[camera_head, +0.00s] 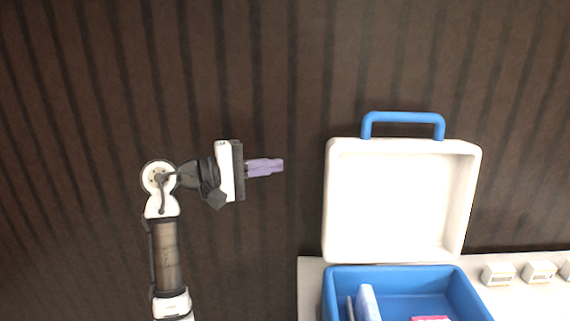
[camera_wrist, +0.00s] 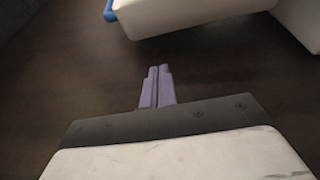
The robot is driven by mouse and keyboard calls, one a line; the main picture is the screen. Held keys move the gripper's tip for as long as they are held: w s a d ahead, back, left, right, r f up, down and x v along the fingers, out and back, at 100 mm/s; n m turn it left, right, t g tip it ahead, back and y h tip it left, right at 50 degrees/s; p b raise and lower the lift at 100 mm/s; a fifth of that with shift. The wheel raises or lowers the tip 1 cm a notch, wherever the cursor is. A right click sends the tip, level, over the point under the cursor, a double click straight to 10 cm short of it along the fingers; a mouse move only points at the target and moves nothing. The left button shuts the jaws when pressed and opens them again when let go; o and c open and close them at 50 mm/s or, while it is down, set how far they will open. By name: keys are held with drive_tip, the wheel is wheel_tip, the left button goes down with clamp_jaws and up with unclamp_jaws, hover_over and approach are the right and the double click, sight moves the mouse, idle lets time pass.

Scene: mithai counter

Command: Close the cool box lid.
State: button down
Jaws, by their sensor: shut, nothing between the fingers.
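The cool box has a blue body (camera_head: 333,291) on the counter at the lower right of the head view. Its white lid (camera_head: 400,205) stands upright, open, with a blue handle (camera_head: 403,118) on its top edge. The lid also shows at the top of the wrist view (camera_wrist: 185,14), with a bit of the blue handle (camera_wrist: 109,11) at its left. My gripper (camera_head: 282,165) is shut and empty, left of the lid and apart from it, at about the height of the lid's upper part. Its purple fingers (camera_wrist: 158,72) are together in the wrist view.
Inside the box are a pale blue pack (camera_head: 369,302) and a red item (camera_head: 430,318). Several small white blocks (camera_head: 498,274) sit on the counter (camera_head: 309,285) right of the box. A dark ribbed wall (camera_head: 250,70) stands behind. The space between my gripper and the lid is clear.

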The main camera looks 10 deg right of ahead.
drive_tip(key=d+p, duration=0.3)
drive_tip(key=d, duration=0.7)
drive_tip(key=shift+w+f+g, duration=0.3)
drive_tip(key=shift+f, duration=0.1)
drive_tip(key=shift+s+d, duration=0.1)
